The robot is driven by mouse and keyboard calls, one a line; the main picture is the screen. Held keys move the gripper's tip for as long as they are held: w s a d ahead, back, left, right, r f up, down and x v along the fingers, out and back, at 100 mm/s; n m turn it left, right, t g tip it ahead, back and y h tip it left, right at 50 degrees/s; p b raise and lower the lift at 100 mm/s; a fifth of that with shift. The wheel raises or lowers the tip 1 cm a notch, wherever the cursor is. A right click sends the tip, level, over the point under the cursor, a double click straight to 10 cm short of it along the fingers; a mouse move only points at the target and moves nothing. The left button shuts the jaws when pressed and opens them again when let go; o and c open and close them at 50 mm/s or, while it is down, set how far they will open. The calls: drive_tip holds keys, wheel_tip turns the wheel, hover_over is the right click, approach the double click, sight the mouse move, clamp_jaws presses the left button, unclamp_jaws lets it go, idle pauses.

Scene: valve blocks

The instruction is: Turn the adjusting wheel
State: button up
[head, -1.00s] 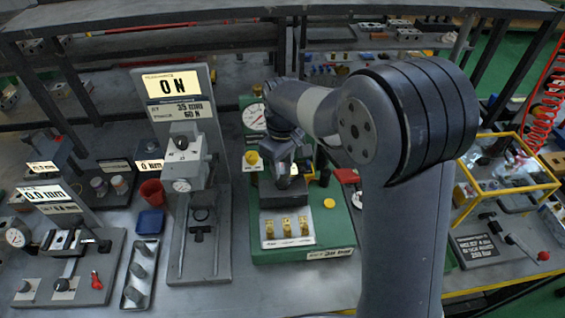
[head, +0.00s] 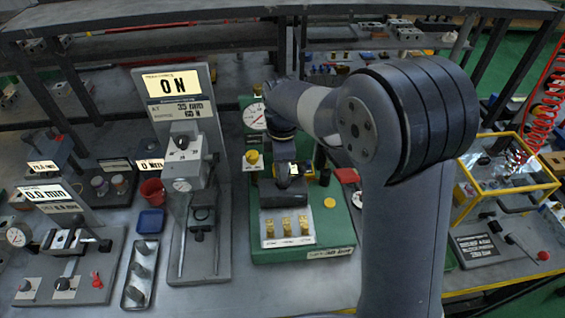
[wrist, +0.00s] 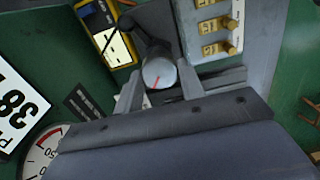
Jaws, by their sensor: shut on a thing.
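In the head view my gripper (head: 287,172) is over the green valve station (head: 266,250), and the wheel is hidden there. A round gauge (wrist: 42,155) shows at the lower left of the wrist view, and in the head view a white dial gauge (head: 255,115) stands at the back of the station.
Several brass fittings (head: 287,227) sit on a light plate in front of the gripper. A tall grey press (head: 186,165) stands close on the left. A yellow-framed cage (head: 505,185) stands on the right. The bench front has some bare room.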

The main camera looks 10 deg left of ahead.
drive_tip(key=shift+n, duration=0.3)
idle(0.4)
drive_tip(key=o, duration=1)
wheel_tip(320, 180, up, 11)
drive_tip(key=b, duration=0.1)
drive_tip(key=shift+f, duration=0.25)
wheel_tip(320, 180, down, 11)
drive_tip(key=shift+r+p, duration=0.1)
drive_tip(key=shift+p, duration=0.45)
drive_tip(key=shift+r, duration=0.1)
